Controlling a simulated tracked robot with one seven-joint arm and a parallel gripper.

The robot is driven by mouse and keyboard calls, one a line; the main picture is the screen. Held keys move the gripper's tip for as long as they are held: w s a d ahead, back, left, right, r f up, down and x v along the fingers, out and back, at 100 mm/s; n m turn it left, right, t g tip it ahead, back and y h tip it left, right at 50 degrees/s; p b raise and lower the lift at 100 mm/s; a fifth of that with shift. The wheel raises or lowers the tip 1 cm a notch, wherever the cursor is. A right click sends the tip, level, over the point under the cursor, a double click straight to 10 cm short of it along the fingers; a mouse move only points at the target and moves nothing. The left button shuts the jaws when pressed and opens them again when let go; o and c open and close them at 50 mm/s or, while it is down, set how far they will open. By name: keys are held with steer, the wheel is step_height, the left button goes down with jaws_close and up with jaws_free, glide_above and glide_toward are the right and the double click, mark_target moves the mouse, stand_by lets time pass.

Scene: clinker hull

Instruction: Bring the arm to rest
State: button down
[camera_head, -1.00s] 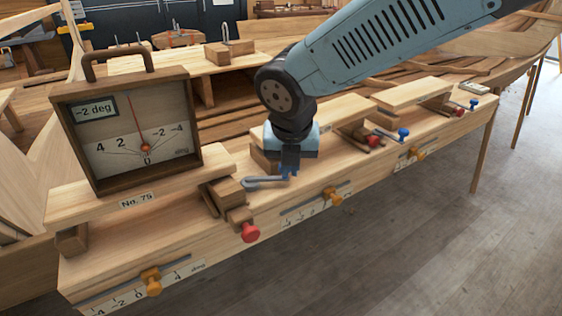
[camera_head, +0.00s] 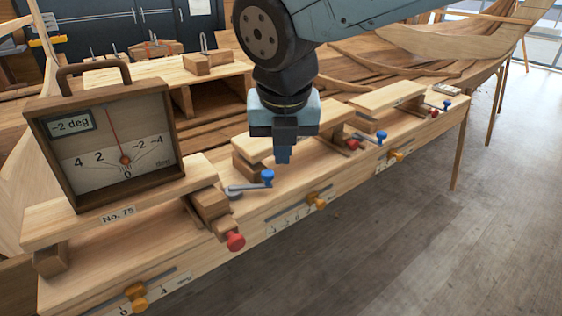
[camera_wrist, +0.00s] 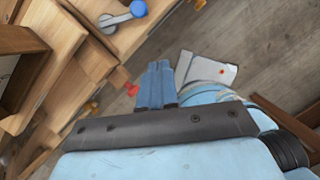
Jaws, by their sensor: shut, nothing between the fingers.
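My gripper (camera_head: 284,155) hangs pointing down from my light-blue arm, above the front edge of the bench. Its fingers are together with nothing between them. In the wrist view my gripper (camera_wrist: 156,82) also shows its blue fingers closed. Just left of and below it in the head view, a grey lever with a blue knob (camera_head: 267,177) lies on the bench top, apart from the fingers. The lever with its blue knob (camera_wrist: 138,9) shows at the top of the wrist view.
A wooden dial box (camera_head: 104,142) reading -2 deg stands at left on a plank marked No. 75. A red knob (camera_head: 235,241) and orange sliders (camera_head: 316,201) line the bench front. More blue knobs (camera_head: 382,135) sit farther right. The floor (camera_head: 400,250) at lower right is clear.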

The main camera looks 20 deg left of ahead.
steer(key=shift+r, duration=0.3)
steer(key=w+d+r+m+t+h, duration=0.1)
steer(key=w+d+m, duration=0.4)
steer(key=d+m, duration=0.55)
steer(key=w+d+r+m, duration=0.1)
steer(key=w+d+m, duration=0.3)
steer(key=d+m, duration=0.6)
steer(key=s+d+f+m, duration=0.1)
steer(key=s+d+m, duration=0.1)
steer(key=d+m, duration=0.8)
steer(key=s+d+f+m+t, duration=0.1)
steer(key=s+d+m, duration=0.1)
steer(key=d+m, duration=0.8)
steer(key=shift+s+m+h, duration=0.25)
steer(key=shift+m+h, duration=0.05)
steer(key=shift+m, duration=0.05)
